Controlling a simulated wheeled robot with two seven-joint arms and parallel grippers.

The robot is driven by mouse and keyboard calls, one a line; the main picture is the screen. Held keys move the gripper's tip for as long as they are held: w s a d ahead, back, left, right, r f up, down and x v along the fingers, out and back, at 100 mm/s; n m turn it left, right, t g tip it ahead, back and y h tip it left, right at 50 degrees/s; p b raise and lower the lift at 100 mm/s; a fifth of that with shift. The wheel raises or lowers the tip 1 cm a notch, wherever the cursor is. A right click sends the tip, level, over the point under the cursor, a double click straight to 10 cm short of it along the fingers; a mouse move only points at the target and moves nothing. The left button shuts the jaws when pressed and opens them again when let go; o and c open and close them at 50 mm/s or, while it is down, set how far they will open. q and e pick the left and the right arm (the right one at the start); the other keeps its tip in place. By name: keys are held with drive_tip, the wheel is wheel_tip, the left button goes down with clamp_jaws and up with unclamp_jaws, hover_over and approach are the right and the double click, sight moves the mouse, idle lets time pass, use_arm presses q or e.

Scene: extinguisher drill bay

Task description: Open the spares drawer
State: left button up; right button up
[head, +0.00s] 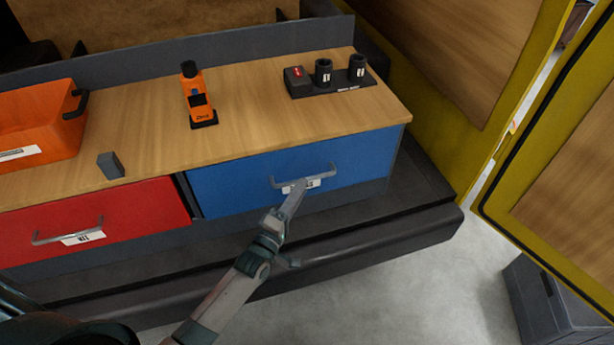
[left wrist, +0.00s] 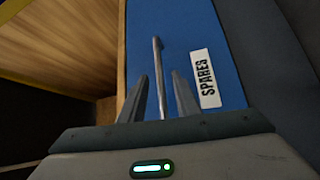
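The spares drawer is the blue drawer (head: 240,180) on the right of the bench front, and it looks shut. Its grey bar handle (head: 322,175) runs across the front, with a white label below it. In the left wrist view, the label (left wrist: 205,79) reads SPARES on the blue front (left wrist: 190,30). My left gripper (head: 301,184) is at the handle. In the left wrist view its two fingers (left wrist: 161,90) stand apart, one on each side of the handle bar (left wrist: 157,60), with visible gaps. My right gripper is out of view.
A red drawer (head: 130,210) is left of the blue one. On the wooden top (head: 245,125) stand an orange bin (head: 40,125), an orange device (head: 195,95), a small grey block (head: 111,165) and a black tray of sockets (head: 335,85). A dark ledge (head: 380,240) runs below.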

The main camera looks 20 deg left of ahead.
use_arm(q)
drive_tip(key=shift+p+x, duration=0.35)
drive_tip(key=shift+x, duration=2.05)
drive_tip(key=shift+c, duration=0.3)
clamp_jaws()
